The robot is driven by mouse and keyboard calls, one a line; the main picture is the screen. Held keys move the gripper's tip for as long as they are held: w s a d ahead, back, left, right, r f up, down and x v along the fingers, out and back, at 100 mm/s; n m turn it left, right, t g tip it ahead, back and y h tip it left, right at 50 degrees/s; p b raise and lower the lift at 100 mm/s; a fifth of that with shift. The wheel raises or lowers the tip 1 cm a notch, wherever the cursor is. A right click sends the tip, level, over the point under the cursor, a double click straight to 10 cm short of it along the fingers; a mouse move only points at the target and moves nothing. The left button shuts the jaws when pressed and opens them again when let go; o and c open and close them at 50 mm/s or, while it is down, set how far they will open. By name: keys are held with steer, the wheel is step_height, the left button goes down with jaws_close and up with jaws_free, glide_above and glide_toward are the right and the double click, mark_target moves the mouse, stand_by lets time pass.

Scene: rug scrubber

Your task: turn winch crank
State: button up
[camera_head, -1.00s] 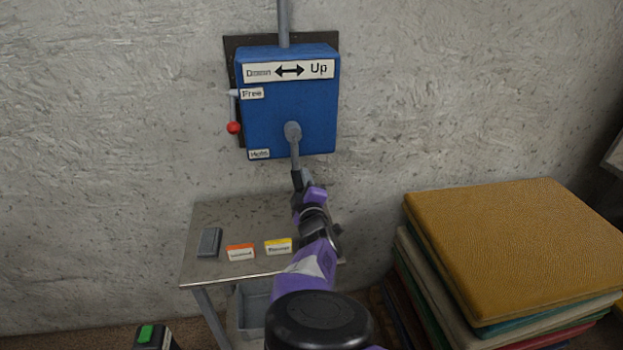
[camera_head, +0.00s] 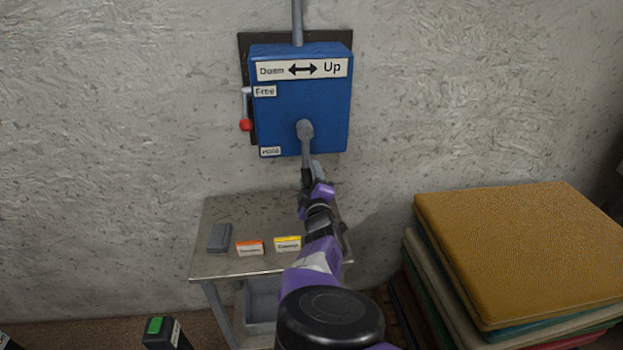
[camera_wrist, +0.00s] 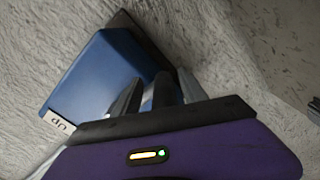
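The blue winch box (camera_head: 300,105) hangs on the wall with a "Down ↔ Up" label. Its grey crank (camera_head: 305,140) hangs almost straight down from the hub on the front face. My gripper (camera_head: 313,172) is at the crank's lower end. In the wrist view, my gripper's fingers (camera_wrist: 158,92) stand apart in front of the blue box (camera_wrist: 98,75), with a dark upright shape between them. A bluish gap shows beside that shape. The crank's handle is largely hidden by my gripper, and firm contact cannot be made out.
A red-knobbed lever (camera_head: 246,124) is on the box's left side, between "Free" and a lower label. A small metal table (camera_head: 215,267) below holds a grey block and two labelled blocks. A stack of mats (camera_head: 515,250) stands at the right.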

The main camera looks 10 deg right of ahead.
steer(key=shift+a+r, duration=0.2)
steer(key=shift+a, duration=0.35)
steer(key=s+d+p, duration=0.1)
steer(key=s+p, duration=0.1)
steer(key=s, duration=0.5)
steer(key=shift+s+f, duration=0.2)
steer(key=shift+s, duration=0.2)
steer(key=shift+d, duration=0.1)
